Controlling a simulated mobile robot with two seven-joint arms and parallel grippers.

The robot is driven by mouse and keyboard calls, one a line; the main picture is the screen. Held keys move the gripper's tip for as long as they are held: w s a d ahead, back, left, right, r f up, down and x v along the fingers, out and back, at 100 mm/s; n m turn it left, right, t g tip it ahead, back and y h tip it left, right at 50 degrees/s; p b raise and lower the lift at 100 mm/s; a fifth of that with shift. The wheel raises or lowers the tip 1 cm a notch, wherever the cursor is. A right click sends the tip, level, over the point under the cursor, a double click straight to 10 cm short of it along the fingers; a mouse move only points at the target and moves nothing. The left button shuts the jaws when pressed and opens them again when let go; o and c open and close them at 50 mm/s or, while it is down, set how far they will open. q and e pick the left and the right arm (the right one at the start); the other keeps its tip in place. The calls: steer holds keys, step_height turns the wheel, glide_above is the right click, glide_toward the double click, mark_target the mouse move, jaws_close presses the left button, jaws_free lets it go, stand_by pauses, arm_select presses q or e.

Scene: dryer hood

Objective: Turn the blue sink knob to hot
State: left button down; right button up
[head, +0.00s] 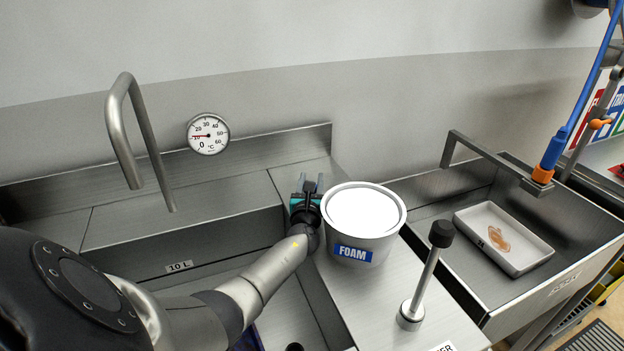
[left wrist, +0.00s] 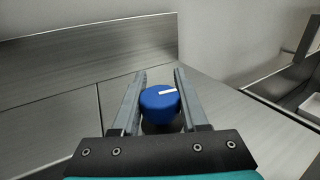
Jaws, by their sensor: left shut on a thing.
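The blue sink knob (left wrist: 158,106) stands on the steel ledge in the left wrist view. A white mark on its top points right. My left gripper (left wrist: 161,80) has one finger on each side of the knob and is shut on it. In the head view my left gripper (head: 311,181) reaches the ledge behind the sink, left of the FOAM bucket; the knob is hidden there by the gripper. A round thermometer dial (head: 208,134) hangs on the wall, its red needle pointing left near 10. My right gripper is not in view.
The FOAM bucket (head: 352,250) stands close to the right of my left gripper. A lever with a black knob (head: 441,234) rises in front of it. The bent steel spout (head: 125,130) is at the left. A white tray (head: 467,219) lies in the right basin.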

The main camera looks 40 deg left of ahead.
arm_select(q)
steer(key=shift+r, duration=0.15)
steer(key=shift+c, duration=2.2)
jaws_free()
step_height(320, 180, up, 20)
steer(key=p, duration=1.3)
